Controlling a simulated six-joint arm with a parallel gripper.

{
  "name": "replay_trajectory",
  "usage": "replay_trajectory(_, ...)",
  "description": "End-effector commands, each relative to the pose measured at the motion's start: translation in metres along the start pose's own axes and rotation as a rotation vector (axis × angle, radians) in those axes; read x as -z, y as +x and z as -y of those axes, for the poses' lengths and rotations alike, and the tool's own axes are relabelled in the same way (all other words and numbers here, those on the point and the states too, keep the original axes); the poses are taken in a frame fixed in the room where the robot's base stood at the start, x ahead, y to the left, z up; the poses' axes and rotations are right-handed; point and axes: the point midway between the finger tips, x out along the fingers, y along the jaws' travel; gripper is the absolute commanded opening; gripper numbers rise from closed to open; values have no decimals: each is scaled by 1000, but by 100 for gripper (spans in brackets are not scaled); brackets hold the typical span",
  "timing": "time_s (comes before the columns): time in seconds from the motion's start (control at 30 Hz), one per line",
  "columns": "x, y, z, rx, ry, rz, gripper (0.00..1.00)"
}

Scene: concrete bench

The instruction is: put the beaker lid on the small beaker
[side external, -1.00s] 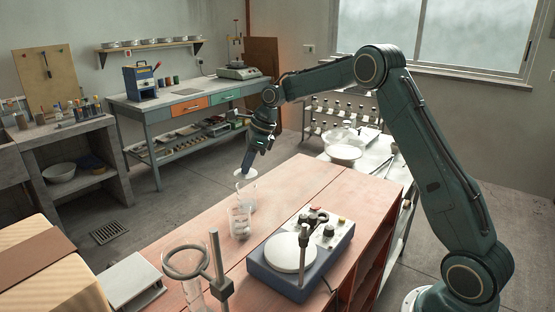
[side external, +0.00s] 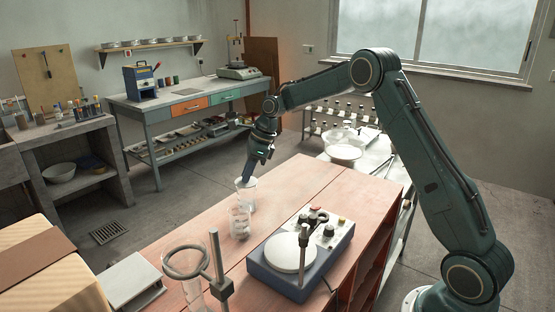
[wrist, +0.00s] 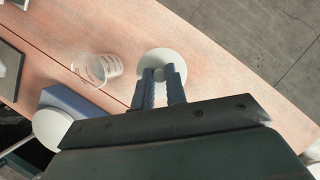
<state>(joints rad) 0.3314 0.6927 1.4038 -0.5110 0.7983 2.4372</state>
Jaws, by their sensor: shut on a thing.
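The beaker lid (side external: 241,184) is a pale round disc with a small knob. My gripper (side external: 247,179) is shut on its knob and points down over the bench. The small beaker (side external: 247,201) is clear and upright on the bench, directly below the lid. The lid is at the beaker's rim in the side view; I cannot tell whether it is fully seated. In the wrist view the lid (wrist: 178,58) lies under my fingertips (wrist: 163,74) and hides the small beaker.
A second clear beaker (side external: 240,224) with something pale inside stands close by, nearer the side camera. A blue stirrer with a white round plate (side external: 290,253) and a ring stand (side external: 217,262) are on the near bench. The bench (side external: 310,183) is clear behind and to the right.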

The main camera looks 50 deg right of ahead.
Motion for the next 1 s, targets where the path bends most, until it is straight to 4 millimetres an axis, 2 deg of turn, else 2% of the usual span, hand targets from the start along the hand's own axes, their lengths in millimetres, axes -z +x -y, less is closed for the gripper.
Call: replay_trajectory(1.0,2,5,0,0,0,0,0)
